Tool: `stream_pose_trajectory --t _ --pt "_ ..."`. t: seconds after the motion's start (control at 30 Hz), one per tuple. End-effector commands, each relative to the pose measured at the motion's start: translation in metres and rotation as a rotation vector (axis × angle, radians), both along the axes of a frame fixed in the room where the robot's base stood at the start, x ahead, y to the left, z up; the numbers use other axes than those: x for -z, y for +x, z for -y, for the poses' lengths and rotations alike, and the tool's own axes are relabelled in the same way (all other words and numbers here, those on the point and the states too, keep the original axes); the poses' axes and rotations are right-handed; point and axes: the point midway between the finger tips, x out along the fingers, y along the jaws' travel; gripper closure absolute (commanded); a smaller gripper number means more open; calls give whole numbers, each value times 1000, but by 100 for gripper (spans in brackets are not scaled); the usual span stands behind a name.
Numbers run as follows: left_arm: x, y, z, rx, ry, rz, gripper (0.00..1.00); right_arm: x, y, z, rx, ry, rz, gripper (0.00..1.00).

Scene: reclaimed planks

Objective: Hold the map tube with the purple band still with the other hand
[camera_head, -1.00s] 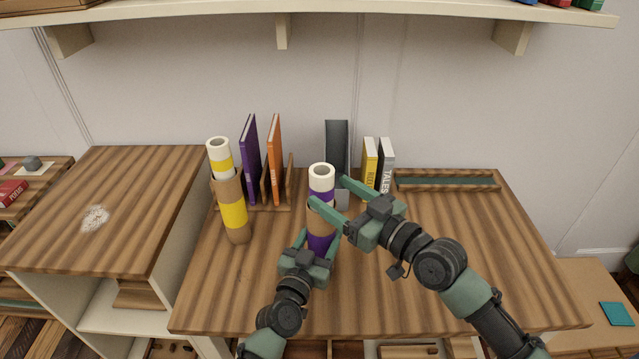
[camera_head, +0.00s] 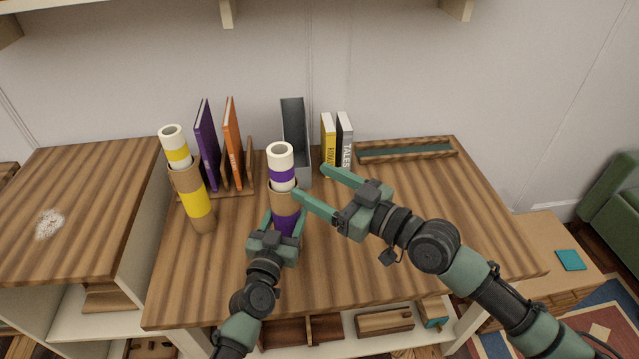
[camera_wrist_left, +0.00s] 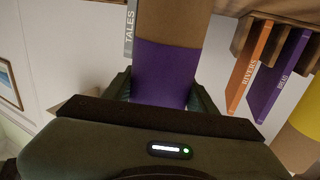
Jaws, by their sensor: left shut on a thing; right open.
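The map tube with the purple band (camera_head: 284,224) stands upright on the desk, a brown tube with a white, purple-striped roll (camera_head: 281,154) sticking out of its top. My left gripper (camera_head: 284,213) is shut around the tube's lower part at the purple band. The left wrist view shows the band (camera_wrist_left: 164,75) between its two fingers. My right gripper (camera_head: 310,181) is open and empty, just right of the tube near its upper end. A similar tube with a yellow band (camera_head: 197,205) leans slightly at the left.
A rack (camera_head: 248,185) with purple and orange books stands behind, between the tubes. A grey holder (camera_head: 295,120) and yellow and grey books (camera_head: 336,143) stand at the back. A shallow tray (camera_head: 405,149) lies at the back right. The desk's right side (camera_head: 460,205) is clear.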

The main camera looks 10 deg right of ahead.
Motion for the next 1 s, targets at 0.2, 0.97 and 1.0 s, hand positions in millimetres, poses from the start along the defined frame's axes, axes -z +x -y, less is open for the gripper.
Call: stream_pose_trajectory --t 0.2,0.97,1.0 --pt "0 0 0 0 0 0 13 0 0 0 0 0 0 30" --pt "-1 -54 -21 0 4 -1 7 -22 0 0 0 0 0 30" --pt "-1 -58 -23 0 3 -1 7 -23 0 0 0 0 0 30"
